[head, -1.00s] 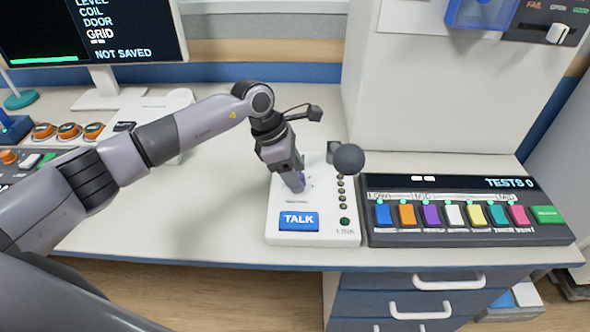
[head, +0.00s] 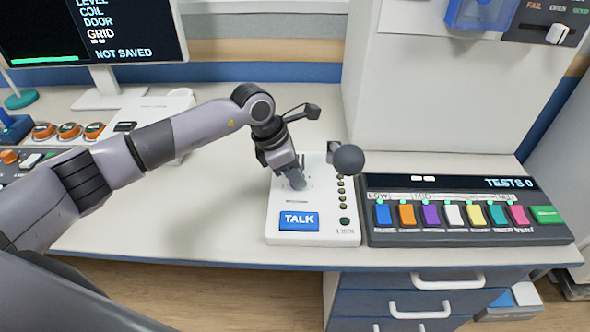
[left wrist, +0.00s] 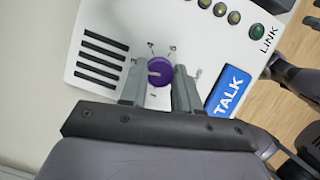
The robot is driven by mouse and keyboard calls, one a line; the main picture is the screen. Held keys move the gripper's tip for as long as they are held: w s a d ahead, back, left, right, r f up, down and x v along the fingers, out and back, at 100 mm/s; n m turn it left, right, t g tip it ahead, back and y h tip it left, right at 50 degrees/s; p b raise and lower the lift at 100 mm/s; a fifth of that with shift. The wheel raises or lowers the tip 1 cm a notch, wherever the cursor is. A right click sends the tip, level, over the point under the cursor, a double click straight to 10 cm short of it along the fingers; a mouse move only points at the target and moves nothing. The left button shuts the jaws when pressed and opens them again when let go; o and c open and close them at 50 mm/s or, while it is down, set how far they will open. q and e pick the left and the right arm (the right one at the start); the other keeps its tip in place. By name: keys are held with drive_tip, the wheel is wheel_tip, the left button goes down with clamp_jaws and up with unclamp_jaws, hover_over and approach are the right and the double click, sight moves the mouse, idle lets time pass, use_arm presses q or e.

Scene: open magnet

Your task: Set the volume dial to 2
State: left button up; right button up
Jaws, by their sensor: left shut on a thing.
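The volume dial (left wrist: 163,73) is a round purple knob on the white talk panel (head: 315,232). In the left wrist view it sits between the two grey fingers of my left gripper (left wrist: 159,78), which is shut on it.
A blue TALK button (head: 299,221) lies just in front of the dial. A dark ball on a stem (head: 349,158) stands at the panel's back right. A console with coloured keys (head: 455,237) is to the right.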

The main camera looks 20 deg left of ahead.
sight(287, 192)
use_arm(q)
drive_tip(key=n, duration=0.2)
drive_tip(key=n+t+y, duration=0.1)
drive_tip(key=n, duration=0.2)
drive_tip(key=shift+d+n+t, duration=0.1)
drive_tip(key=shift+n+t, duration=0.2)
drive_tip(key=shift+s+n+y+b, duration=0.1)
drive_tip(key=shift+n+y+b, duration=0.35)
drive_tip(key=shift+n, duration=0.35)
drive_tip(key=shift+r, duration=0.1)
drive_tip(key=o, duration=1.1)
drive_tip(key=shift+c, duration=0.2)
drive_tip(key=v, duration=0.6)
drive_tip(key=shift+s+r, duration=0.3)
drive_tip(key=shift+r, duration=0.15)
